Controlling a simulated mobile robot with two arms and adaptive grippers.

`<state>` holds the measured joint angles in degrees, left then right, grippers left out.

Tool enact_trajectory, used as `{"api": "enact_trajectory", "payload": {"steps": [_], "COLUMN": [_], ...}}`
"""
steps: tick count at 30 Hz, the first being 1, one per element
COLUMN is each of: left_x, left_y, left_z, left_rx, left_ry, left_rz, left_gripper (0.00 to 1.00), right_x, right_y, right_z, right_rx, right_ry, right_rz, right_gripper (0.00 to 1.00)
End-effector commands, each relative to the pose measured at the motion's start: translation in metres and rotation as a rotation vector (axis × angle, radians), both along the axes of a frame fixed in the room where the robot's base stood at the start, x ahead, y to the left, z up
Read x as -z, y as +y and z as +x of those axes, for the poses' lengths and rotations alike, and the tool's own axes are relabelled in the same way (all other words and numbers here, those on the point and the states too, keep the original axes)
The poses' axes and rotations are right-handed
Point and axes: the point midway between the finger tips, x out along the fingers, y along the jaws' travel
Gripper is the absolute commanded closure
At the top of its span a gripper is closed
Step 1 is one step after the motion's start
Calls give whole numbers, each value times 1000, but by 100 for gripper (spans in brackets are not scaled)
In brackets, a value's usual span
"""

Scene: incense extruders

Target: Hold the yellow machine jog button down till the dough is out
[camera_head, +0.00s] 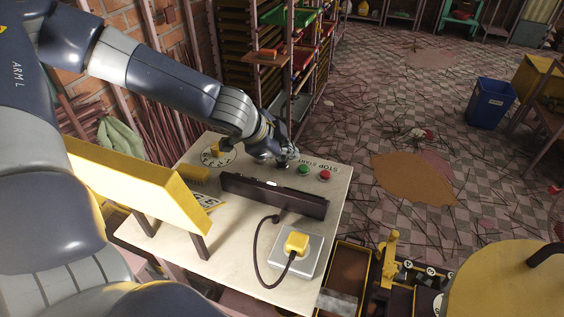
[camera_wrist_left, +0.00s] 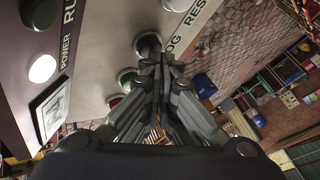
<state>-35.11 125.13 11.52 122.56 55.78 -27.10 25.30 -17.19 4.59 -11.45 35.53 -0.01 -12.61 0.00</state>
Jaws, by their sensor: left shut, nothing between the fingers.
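My left gripper (camera_head: 287,156) is at the far edge of the pale panel top (camera_head: 232,232), its fingers shut and empty. A green button (camera_head: 303,169) and a red button (camera_head: 325,175) sit to the right of the gripper, by "STOP START" lettering. A yellow housing (camera_head: 145,190) stands at the left, and a large yellow body (camera_head: 505,288) at lower right. I see no dough. My right gripper is not in view.
A dark bar (camera_head: 272,196) stands across the panel top. A grey plate with a yellow block (camera_head: 297,243) and a black cable lies at its near right. A blue bin (camera_head: 490,103) stands on the littered floor. Shelving (camera_head: 265,60) rises behind the panel.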

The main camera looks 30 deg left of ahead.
Motion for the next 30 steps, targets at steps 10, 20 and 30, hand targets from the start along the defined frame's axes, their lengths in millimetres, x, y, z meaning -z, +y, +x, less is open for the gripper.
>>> {"api": "enact_trajectory", "payload": {"steps": [10,20,30], "left_x": [5,7,7], "left_y": [0,0,0], "left_z": [0,0,0], "left_rx": [0,-1,-1], "left_ry": [1,1,1], "left_rz": [0,0,0], "left_gripper": [100,100,100], "right_x": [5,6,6], "right_y": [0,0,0], "right_z": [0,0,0], "right_rx": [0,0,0], "right_ry": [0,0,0], "right_rz": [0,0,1], "right_gripper": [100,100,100]}}
